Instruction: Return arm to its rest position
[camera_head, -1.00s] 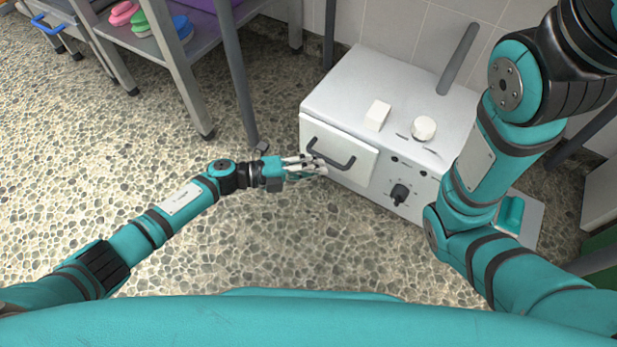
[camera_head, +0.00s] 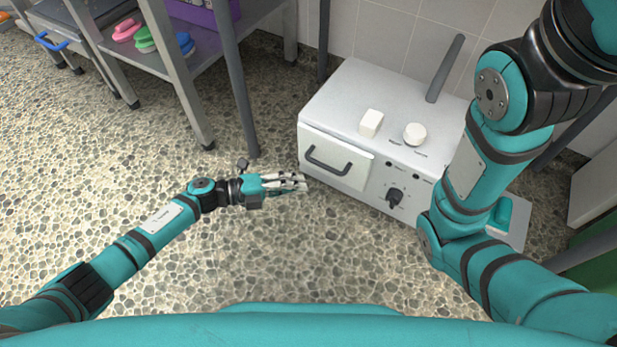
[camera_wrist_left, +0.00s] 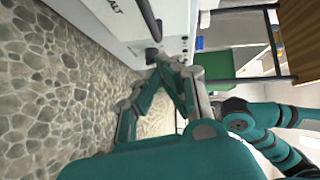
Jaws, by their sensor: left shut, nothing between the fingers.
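My left gripper (camera_head: 303,184) is shut and empty in the head view. Its fingertips are just left of the white machine's front, close to the lower left of the dark handle (camera_head: 327,161); I cannot tell whether they touch the machine. In the left wrist view the closed fingers (camera_wrist_left: 148,100) reach in front of the white machine (camera_wrist_left: 130,22). My right arm (camera_head: 470,185) rises on the right of the head view and covers part of the machine. The right gripper is out of view.
The white machine (camera_head: 350,100) has a drawer-like front, a dark knob (camera_head: 394,197), a white block (camera_head: 371,123) and a round white piece (camera_head: 414,134) on top. A metal table (camera_head: 205,35) stands at the upper left, with coloured items (camera_head: 146,40) on its shelf. Stone floor (camera_head: 100,180) lies open at left.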

